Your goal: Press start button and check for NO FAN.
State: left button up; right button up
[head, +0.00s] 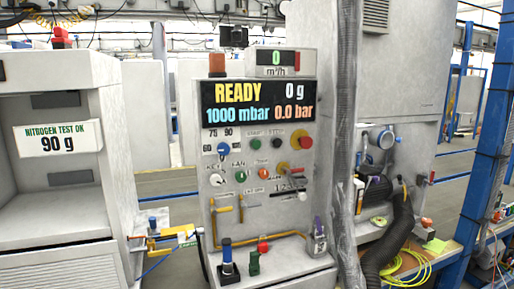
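The charging station panel (245,215) stands upright in the middle of the head view. Its display (258,103) reads READY, 0 g, 1000 mbar and 0.0 bar; the words NO FAN do not show on it. A green button (255,144) sits below the display, under a small label that I cannot read for certain. A second green button (240,176) sits lower, under a label that looks like FAN. Neither of my grippers is in view, and nothing covers these buttons.
A red knob on yellow (305,142) and a blue knob (222,149) flank the upper button. A grey ribbed hose (346,130) hangs right of the panel. A cabinet (60,205) labelled NITROGEN TEST OK 90 g stands left. Small fittings stand on the ledge below.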

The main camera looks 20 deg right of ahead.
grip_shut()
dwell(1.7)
